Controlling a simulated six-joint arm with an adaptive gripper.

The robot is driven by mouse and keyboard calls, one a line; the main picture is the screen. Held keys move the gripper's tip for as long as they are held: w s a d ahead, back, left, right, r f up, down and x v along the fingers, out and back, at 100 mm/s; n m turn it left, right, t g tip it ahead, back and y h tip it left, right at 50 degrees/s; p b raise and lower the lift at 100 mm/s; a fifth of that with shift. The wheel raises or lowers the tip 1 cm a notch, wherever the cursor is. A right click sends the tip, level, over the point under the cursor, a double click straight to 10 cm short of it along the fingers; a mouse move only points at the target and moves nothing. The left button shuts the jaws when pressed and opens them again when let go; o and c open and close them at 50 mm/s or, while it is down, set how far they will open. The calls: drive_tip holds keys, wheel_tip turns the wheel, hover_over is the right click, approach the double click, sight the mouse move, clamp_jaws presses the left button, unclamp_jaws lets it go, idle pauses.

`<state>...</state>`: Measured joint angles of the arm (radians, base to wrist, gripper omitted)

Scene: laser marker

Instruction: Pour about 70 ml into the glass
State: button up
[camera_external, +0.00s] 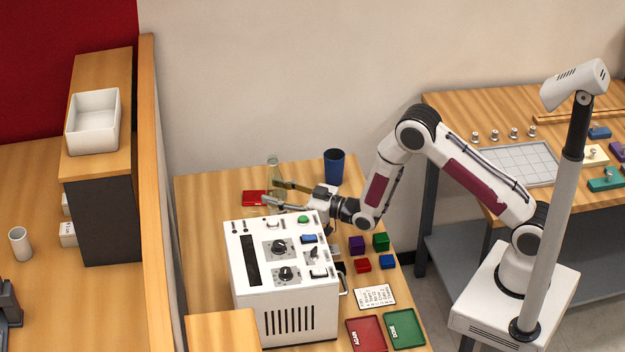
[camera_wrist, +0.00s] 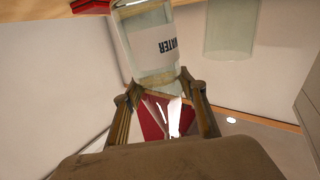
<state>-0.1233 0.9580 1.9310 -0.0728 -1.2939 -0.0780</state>
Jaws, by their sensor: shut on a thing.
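A clear bottle (camera_wrist: 150,45) with a white label reading WATER is between the fingers of my gripper (camera_wrist: 160,88). The wrist view shows it upside down, with the table along the top. In the external view the bottle (camera_external: 273,163) looks about upright, with my gripper (camera_external: 276,192) shut around its lower part. I cannot tell whether its base touches the table. A clear, pale glass (camera_wrist: 232,28) stands to the right of the bottle in the wrist view, apart from it. I cannot make out the glass in the external view.
A white machine (camera_external: 285,265) with knobs stands just in front of my gripper. A dark blue cup (camera_external: 333,167) stands behind, to the right. A red item (camera_external: 254,198) lies left of the bottle. Several coloured blocks (camera_external: 357,245) and two trays (camera_external: 404,329) lie to the right.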

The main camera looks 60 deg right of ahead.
sight(284, 188)
drive_tip(key=shift+d+f+n, duration=0.1)
drive_tip(key=shift+f+n, duration=0.1)
drive_tip(key=shift+n, duration=0.3)
drive_tip(key=shift+d+n+g, duration=0.2)
drive_tip(key=shift+n+g, duration=0.2)
drive_tip(key=shift+n, duration=0.7)
drive_tip(key=shift+f+n+h, duration=0.35)
drive_tip(key=shift+n+h, duration=0.25)
drive_tip(key=shift+n, duration=0.5)
drive_tip(key=d+f+n, duration=0.1)
drive_tip(key=d+n+g, duration=0.1)
drive_tip(key=n, duration=0.1)
drive_tip(key=shift+f+h, duration=0.35)
drive_tip(key=shift+h, duration=0.05)
drive_tip(key=shift+s+d+f+n+h, duration=0.1)
drive_tip(key=shift+d+f+n+h, duration=0.2)
drive_tip(key=shift+f+n, duration=0.15)
drive_tip(key=shift+d+n, duration=0.1)
drive_tip(key=shift+n, duration=0.15)
drive_tip(key=shift+d+r+n+h, duration=0.2)
drive_tip(key=shift+r+n+h, duration=0.15)
drive_tip(key=shift+n, duration=0.15)
drive_tip(key=shift+a+r+n, duration=0.3)
drive_tip(key=shift+r+n, duration=0.5)
drive_tip(key=shift+r, duration=0.15)
drive_tip(key=shift+r+h, duration=0.25)
drive_tip(key=shift+h, duration=0.1)
